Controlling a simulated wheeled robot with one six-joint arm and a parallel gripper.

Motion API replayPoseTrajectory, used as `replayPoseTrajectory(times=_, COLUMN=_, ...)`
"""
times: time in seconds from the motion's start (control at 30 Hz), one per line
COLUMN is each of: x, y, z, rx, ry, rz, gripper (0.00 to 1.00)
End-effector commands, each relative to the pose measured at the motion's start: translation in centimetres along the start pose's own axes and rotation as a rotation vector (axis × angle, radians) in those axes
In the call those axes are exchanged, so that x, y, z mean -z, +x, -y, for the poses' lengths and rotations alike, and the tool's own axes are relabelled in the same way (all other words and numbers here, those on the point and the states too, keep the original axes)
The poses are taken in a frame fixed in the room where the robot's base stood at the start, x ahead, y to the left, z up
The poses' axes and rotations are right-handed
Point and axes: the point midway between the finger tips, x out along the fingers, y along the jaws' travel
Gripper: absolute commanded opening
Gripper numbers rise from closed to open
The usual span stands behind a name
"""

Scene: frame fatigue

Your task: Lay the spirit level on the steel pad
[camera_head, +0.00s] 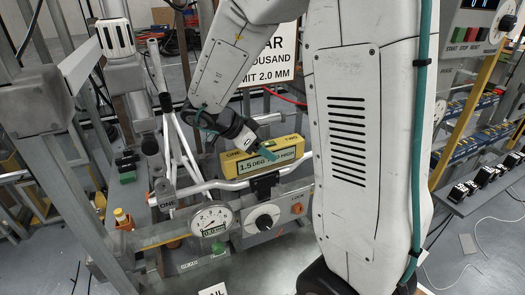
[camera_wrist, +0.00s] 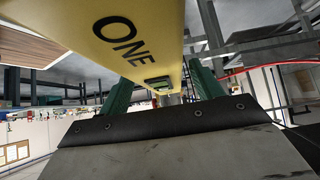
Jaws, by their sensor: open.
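The spirit level (camera_head: 278,166) is a yellow bar marked ONE and TWO, with a label reading 1.5 DEG TOO HIGH. In the head view it lies just above the white tube of the frame, near the middle. My gripper (camera_head: 264,150) reaches down to it from above. I cannot pick out the steel pad with certainty.
A round dial gauge (camera_head: 211,220) and a grey box with a black knob (camera_head: 264,222) sit below the level. White frame tubes (camera_head: 205,187) run close around it. A grey post (camera_head: 75,150) stands at left. A shelf of black devices (camera_head: 480,182) is at right.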

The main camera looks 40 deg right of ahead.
Motion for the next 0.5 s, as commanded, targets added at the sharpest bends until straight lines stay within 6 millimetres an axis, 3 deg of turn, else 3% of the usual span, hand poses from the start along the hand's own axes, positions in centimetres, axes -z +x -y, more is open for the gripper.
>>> replayPoseTrajectory(times=0.3, x=-0.2, y=-5.6, z=0.1, rx=0.004, ry=-0.002, rz=0.001, gripper=0.65)
replayPoseTrajectory(times=0.5, x=-0.1, y=-7.0, z=0.0, rx=0.002, ry=-0.001, rz=0.0, gripper=0.65)
